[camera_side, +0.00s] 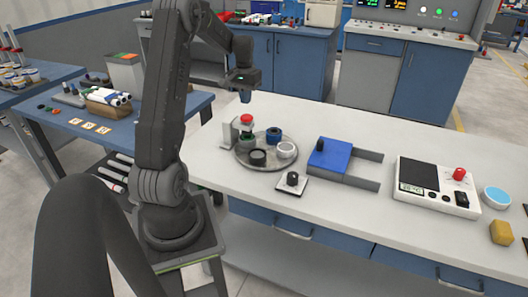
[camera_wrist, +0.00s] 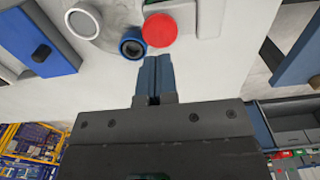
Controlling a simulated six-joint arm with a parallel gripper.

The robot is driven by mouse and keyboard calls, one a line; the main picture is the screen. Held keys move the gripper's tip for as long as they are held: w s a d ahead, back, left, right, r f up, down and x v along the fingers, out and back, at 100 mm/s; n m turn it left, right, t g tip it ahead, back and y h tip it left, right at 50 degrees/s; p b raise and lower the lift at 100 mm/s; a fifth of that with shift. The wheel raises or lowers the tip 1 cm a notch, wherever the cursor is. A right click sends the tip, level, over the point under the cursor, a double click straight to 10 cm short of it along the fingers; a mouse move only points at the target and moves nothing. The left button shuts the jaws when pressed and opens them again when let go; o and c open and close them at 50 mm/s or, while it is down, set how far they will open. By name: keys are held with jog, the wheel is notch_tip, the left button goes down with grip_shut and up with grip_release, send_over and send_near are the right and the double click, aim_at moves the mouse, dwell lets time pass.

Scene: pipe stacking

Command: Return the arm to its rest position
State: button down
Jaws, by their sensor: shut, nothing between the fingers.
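My gripper (camera_side: 245,97) hangs in the air above the back of the white table, with its fingers pointing down. In the wrist view the two blue fingers of my gripper (camera_wrist: 154,62) are together with nothing between them. A red-topped stack (camera_side: 246,121) stands at the back left of a round grey tray (camera_side: 243,160), below my gripper and apart from it. The red top (camera_wrist: 160,30) shows just beyond the fingertips in the wrist view. A blue ring (camera_side: 273,134), a white ring (camera_side: 287,150) and a dark ring (camera_side: 258,157) are also on the tray.
A black knob on a white plate (camera_side: 292,181) and a blue block with grey rails (camera_side: 330,155) lie right of the tray. A white control box (camera_side: 437,188) stands further right. A blue side table (camera_side: 125,130) with white tubes (camera_side: 110,97) is behind my arm.

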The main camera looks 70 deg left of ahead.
jog(key=w+d+r+m+t, duration=0.1)
jog(key=d+r, duration=0.2)
jog(key=d, duration=0.4)
jog(key=w+d+r+m+y, duration=0.1)
jog(key=d+r+m, duration=0.1)
jog(key=d+r, duration=0.35)
jog(key=w+d+r+m+t, duration=0.1)
jog(key=w+d+r, duration=0.1)
jog(key=d, duration=0.7)
jog(key=s+d+m+t, duration=0.1)
jog(key=s+d+m, duration=0.1)
jog(key=s+d, duration=0.4)
jog(key=s+d+r+m+t+h, duration=0.1)
jog(key=s+d, duration=0.6)
jog(key=d, duration=0.7)
jog(key=shift+d+m+t, duration=0.25)
jog(key=shift+m+t, duration=0.55)
jog(key=shift+m, duration=0.2)
